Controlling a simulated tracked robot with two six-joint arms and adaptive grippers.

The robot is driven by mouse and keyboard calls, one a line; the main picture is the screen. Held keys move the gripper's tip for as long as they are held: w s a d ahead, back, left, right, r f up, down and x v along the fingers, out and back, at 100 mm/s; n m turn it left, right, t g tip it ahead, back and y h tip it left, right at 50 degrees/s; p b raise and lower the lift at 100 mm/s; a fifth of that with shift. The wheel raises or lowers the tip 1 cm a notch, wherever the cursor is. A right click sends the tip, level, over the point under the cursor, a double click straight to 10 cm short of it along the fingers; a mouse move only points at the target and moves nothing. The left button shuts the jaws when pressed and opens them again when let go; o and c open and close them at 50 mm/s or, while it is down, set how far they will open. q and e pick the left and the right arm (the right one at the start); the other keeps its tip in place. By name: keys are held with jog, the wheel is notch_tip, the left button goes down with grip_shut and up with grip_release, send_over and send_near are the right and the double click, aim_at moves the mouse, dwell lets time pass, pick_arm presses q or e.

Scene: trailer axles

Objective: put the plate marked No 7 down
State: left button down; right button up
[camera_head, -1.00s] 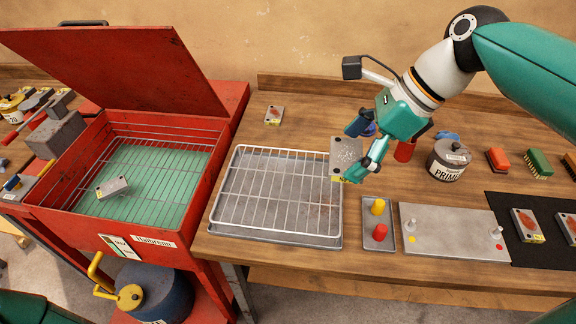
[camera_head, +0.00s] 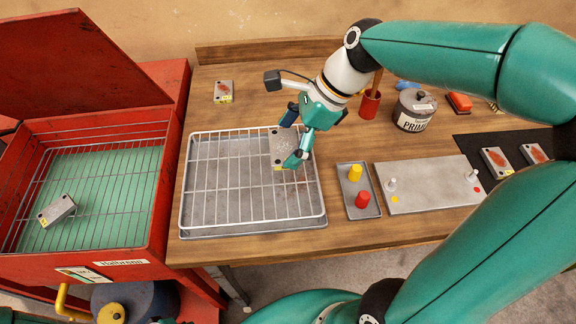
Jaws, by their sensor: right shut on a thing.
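My right gripper (camera_head: 293,139) is shut on a grey metal plate (camera_head: 283,148) with a yellow label at its lower edge. Its marking is too small to read as No 7. The plate shows over the back right part of a wire rack (camera_head: 228,190), which stands in a shallow grey tray (camera_head: 250,231). I cannot tell whether the plate touches the wires. Another plate (camera_head: 57,210) lies in the red washer basin at the left. A plate with a reddish patch (camera_head: 223,91) lies on the bench behind the rack. My left gripper is out of view.
The red washer (camera_head: 160,180) stands open at the left. Right of the rack are a small tray with a yellow and a red peg (camera_head: 361,199), a grey fixture plate (camera_head: 430,185), a primer can (camera_head: 412,112), a red cup (camera_head: 370,103) and a black mat (camera_head: 470,147) with two plates.

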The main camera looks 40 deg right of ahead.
aim_at(281, 174)
jog(key=shift+f+b, duration=0.45)
jog(key=shift+f, duration=3.45)
jog(key=o, duration=1.4)
jog(key=shift+f, duration=0.1)
jog(key=v, duration=1.2)
jog(key=shift+p, duration=0.45)
jog(key=shift+s+a, duration=0.1)
